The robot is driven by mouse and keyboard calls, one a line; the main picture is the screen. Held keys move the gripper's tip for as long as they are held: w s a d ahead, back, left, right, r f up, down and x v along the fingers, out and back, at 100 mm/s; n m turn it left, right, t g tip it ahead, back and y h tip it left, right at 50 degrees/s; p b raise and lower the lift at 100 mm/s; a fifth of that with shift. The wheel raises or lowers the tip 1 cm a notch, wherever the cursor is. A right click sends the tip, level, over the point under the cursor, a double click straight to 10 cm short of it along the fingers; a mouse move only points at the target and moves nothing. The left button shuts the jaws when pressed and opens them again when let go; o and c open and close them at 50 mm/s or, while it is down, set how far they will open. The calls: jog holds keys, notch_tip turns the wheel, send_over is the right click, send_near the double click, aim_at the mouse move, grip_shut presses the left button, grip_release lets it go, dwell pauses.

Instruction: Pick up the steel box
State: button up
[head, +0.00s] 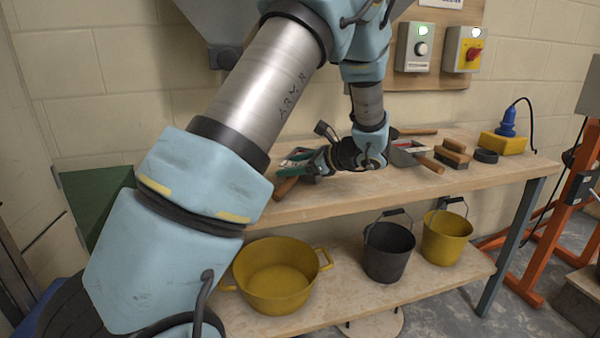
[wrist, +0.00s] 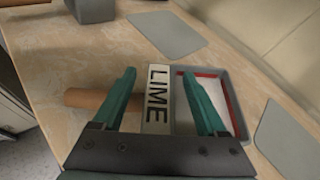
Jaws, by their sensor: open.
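A grey, open-topped box with a red inner edge (wrist: 238,82) lies below my gripper in the wrist view, and I take it for the steel box. A pale strip reading LIME (wrist: 156,95) runs along its left side, and a wooden handle (wrist: 88,98) sticks out to the left. My gripper (wrist: 160,78) is open with nothing held. Its teal fingers are on either side of the strip, the right one over the box's opening; height above it is unclear. In the head view my gripper (head: 292,158) is over the bench's left part and mostly hides the box.
A similar grey box with red (head: 405,154) and a wooden handle lies right of my wrist on the bench (head: 340,188). Wooden-topped blocks (head: 452,156) and a yellow-based blue tool (head: 505,140) stand further right. Flat grey patches (wrist: 167,35) and a grey block (wrist: 92,10) lie ahead.

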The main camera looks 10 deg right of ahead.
grip_shut()
dwell(0.6)
dwell(0.3)
